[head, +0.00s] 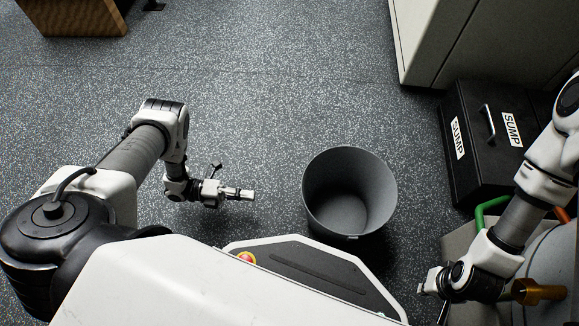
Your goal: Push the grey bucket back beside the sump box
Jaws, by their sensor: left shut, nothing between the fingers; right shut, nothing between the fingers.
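The grey bucket (384,179) stands upright and looks empty on the speckled floor, just in front of my base. The black sump box (462,108), with white SUMP labels and a handle on top, stands to its right with a gap of bare floor between them. My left gripper (250,194) is shut and empty, left of the bucket and apart from it. My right gripper (424,290) is shut and empty, low at the right, right of and nearer than the bucket, not touching it. My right arm covers part of the sump box's right side.
A pale cabinet (430,45) stands behind the sump box. Green (487,208) and orange pipes and a brass fitting (540,292) are at the lower right near my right arm. A wooden piece (75,18) is at the far left. The floor (260,80) beyond the bucket is clear.

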